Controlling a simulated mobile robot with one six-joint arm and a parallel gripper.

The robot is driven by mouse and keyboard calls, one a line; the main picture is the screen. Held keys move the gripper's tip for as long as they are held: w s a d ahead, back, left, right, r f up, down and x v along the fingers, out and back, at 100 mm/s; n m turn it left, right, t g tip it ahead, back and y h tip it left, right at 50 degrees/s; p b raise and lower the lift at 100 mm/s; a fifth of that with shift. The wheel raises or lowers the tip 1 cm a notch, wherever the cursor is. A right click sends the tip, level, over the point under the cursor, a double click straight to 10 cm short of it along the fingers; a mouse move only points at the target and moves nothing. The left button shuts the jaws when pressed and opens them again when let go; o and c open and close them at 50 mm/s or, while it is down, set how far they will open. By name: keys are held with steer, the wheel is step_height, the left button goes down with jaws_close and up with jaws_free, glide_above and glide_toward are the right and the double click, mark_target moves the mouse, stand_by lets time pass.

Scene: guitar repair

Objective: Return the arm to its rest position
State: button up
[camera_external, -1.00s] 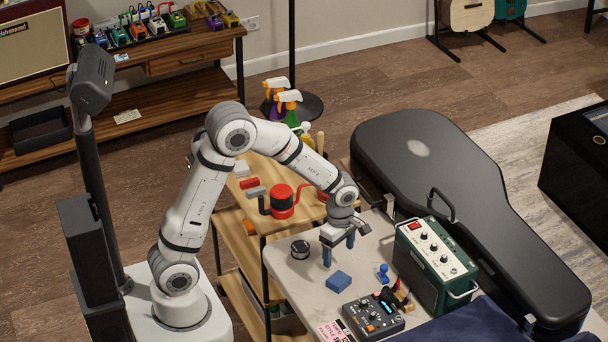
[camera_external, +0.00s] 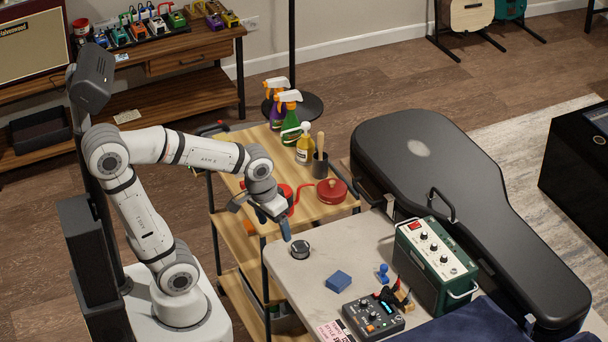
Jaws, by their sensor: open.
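My gripper (camera_external: 262,226) is raised and empty over the near corner of the white table (camera_external: 318,262), between it and the wooden cart. Its jaws are open, with one blue-tipped finger hanging above the table edge. My arm is bent up and back, with its elbow high at the left. A blue block (camera_external: 339,281) lies on the table, apart from the gripper. A small round black-and-silver item (camera_external: 300,249) sits on the table close to the gripper's right.
A wooden cart (camera_external: 246,158) holds spray bottles, a red round item (camera_external: 331,190) and a dark cup. On the table are a blue knobbed piece (camera_external: 382,273), a grey control box (camera_external: 373,317) and a green amplifier (camera_external: 434,265). A guitar case (camera_external: 450,190) lies behind.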

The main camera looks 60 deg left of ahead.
steer(key=s+m, duration=0.2)
steer(key=m, duration=0.1)
steer(key=shift+s+a+r, duration=0.1)
steer(key=shift+s+r, duration=0.05)
steer(key=shift+s, duration=0.25)
